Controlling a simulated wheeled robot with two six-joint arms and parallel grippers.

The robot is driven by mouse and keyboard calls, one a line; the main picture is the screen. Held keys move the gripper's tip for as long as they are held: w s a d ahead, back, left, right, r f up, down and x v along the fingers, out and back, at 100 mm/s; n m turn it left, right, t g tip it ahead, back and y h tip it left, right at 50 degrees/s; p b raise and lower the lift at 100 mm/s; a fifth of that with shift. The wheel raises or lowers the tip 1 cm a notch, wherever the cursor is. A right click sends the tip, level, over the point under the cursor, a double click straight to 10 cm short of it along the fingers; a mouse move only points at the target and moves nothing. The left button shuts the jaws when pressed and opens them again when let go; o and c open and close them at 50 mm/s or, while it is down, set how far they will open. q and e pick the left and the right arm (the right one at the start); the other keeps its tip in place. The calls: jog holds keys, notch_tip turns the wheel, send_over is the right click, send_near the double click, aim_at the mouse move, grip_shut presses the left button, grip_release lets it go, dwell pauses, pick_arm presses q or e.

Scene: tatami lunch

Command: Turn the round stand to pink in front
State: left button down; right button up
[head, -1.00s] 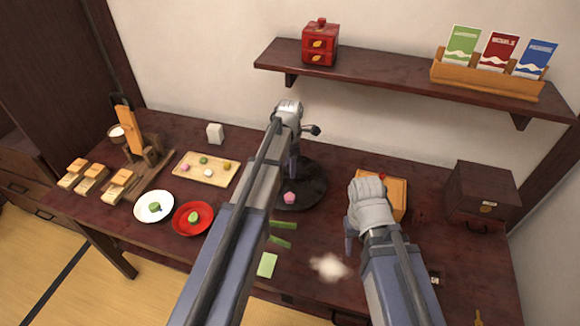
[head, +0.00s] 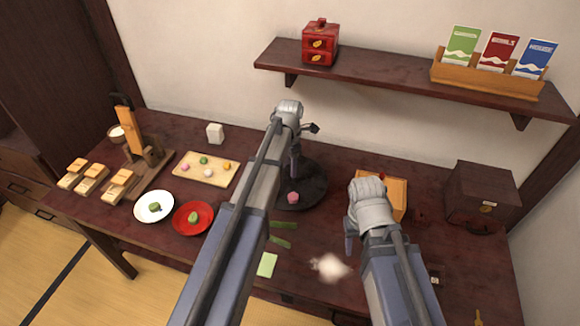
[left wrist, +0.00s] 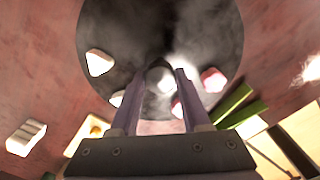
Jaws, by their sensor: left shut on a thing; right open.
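The dark round stand (head: 316,188) lies on the table, partly hidden behind my left arm. A pink sweet (head: 293,198) sits near its front edge in the head view. In the left wrist view the stand (left wrist: 215,30) carries a white piece (left wrist: 98,62) at the left and a pink-and-white piece (left wrist: 212,80) at the right. My left gripper (head: 295,174) points down over the stand, shut on a small grey knob (left wrist: 160,76) near its middle. My right gripper (head: 350,245) is open and apart from the stand, to its right; its fingers are mostly hidden.
Green strips (head: 281,242) and a green card (head: 267,265) lie in front of the stand. A wooden board of sweets (head: 190,178), a red plate (head: 178,222) and a white plate (head: 140,208) are to the left. An orange tray (head: 398,190) is behind my right gripper.

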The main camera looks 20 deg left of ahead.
pick_arm(q)
jog(key=shift+c, duration=1.8)
grip_release()
jog(key=shift+r, duration=0.1)
pick_arm(e)
jog(key=shift+r, duration=0.1)
pick_arm(q)
notch_tip(320, 180, up, 8)
jog(key=p, duration=0.8)
jog(key=shift+f, duration=0.2)
pick_arm(e)
notch_tip(320, 180, up, 8)
jog(key=shift+f, duration=0.2)
